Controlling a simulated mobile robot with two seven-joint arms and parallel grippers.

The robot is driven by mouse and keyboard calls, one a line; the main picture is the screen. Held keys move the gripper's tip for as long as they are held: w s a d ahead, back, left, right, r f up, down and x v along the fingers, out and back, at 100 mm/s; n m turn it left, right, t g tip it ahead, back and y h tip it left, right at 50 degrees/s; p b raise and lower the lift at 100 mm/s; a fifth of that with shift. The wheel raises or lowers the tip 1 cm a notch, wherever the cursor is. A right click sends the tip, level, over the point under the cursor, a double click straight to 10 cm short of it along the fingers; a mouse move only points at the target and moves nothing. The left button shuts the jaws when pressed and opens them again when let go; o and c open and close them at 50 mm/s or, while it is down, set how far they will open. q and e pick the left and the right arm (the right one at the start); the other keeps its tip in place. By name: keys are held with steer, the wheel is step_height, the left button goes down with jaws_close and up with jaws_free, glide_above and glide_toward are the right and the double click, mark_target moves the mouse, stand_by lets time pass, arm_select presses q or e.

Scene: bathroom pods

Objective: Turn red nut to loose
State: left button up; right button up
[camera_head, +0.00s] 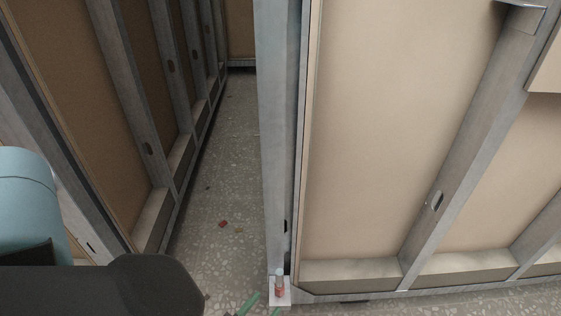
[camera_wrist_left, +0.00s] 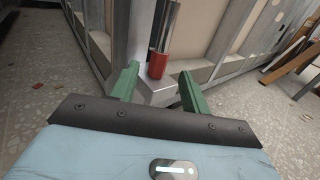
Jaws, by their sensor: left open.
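The red nut (camera_head: 279,291) sits low at the foot of a grey metal post, on an upright threaded rod above a pale bracket (camera_head: 287,301). In the left wrist view the nut (camera_wrist_left: 158,65) is a red cylinder around the rod (camera_wrist_left: 167,25), with the bracket (camera_wrist_left: 152,92) beneath it. My left gripper (camera_head: 263,305) shows only as green fingertips at the bottom edge of the head view. In the left wrist view its two green fingers (camera_wrist_left: 160,74) are open, one on each side of the nut's line, with gaps to it. My right gripper is not in view.
The grey post (camera_head: 276,150) and framed beige wall panel (camera_head: 400,130) rise beside the nut. A speckled floor strip (camera_head: 215,210) with small red scraps runs between the panels at left. Wooden boards (camera_wrist_left: 295,55) lie at right in the wrist view.

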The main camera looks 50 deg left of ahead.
mark_target(276, 291)
arm_select(q)
steer(key=b+x, duration=0.1)
steer(key=x, duration=0.5)
steer(key=shift+w+a, duration=0.15)
steer(key=shift+w, duration=0.5)
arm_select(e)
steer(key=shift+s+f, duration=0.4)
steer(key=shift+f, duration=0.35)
arm_select(q)
steer(key=shift+c, duration=0.3)
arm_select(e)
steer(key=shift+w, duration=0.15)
arm_select(q)
steer(key=c, duration=0.9)
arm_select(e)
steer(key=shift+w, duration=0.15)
